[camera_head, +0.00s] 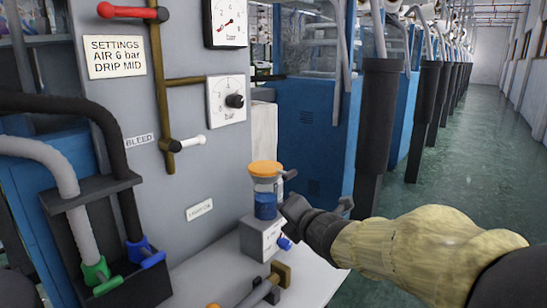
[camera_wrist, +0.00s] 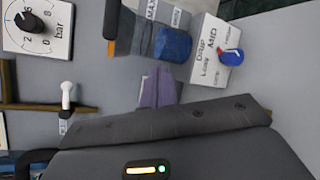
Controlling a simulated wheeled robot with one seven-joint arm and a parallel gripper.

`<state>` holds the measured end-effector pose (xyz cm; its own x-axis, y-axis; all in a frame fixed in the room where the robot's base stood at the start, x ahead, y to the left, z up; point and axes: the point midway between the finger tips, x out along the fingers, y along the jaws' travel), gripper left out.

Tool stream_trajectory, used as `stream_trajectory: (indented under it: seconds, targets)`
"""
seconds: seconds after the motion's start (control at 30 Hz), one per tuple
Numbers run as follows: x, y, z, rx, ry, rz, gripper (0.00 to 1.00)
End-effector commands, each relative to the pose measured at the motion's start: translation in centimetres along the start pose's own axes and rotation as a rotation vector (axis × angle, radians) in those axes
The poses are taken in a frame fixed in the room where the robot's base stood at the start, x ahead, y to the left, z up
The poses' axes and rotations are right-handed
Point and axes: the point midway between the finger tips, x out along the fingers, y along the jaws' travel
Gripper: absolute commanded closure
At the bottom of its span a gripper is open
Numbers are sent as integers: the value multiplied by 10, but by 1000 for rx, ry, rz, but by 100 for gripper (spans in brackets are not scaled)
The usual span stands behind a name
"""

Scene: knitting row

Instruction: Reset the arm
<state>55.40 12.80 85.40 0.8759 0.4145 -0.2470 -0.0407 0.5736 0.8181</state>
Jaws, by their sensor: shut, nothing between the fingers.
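My arm, in a yellowish sleeve, reaches in from the right in the head view. My gripper (camera_head: 290,206) is shut and empty, just right of a jar (camera_head: 265,204) with an orange lid and blue liquid. I cannot tell whether it touches the jar. In the wrist view the closed fingers (camera_wrist: 159,88) point towards the panel, below the jar (camera_wrist: 172,45). The jar stands on a white box (camera_head: 259,238) with a blue knob (camera_head: 285,243). In the wrist view the box (camera_wrist: 208,60) reads "DRIP" and "MID", and its knob (camera_wrist: 231,57) shows red and blue.
The grey panel carries a red-handled valve (camera_head: 133,12), a white bleed lever (camera_head: 193,140), a gauge (camera_head: 228,22) and a black-knob dial (camera_head: 226,101). Hoses with green (camera_head: 97,272) and blue (camera_head: 139,250) couplings stand at left. A green aisle floor (camera_head: 440,185) is clear at right.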

Motion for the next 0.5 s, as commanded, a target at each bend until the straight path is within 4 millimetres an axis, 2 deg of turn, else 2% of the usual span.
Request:
stream_trajectory:
  seconds: [0.1,0.23,0.37,0.5]
  targets:
    - [-14,-40,5,330,-47,-166,100]
    - [-34,-86,0,698,-134,-341,100]
    - [-62,-126,-12,1060,-257,-507,100]
    - [-98,-162,-32,1433,-432,-675,100]
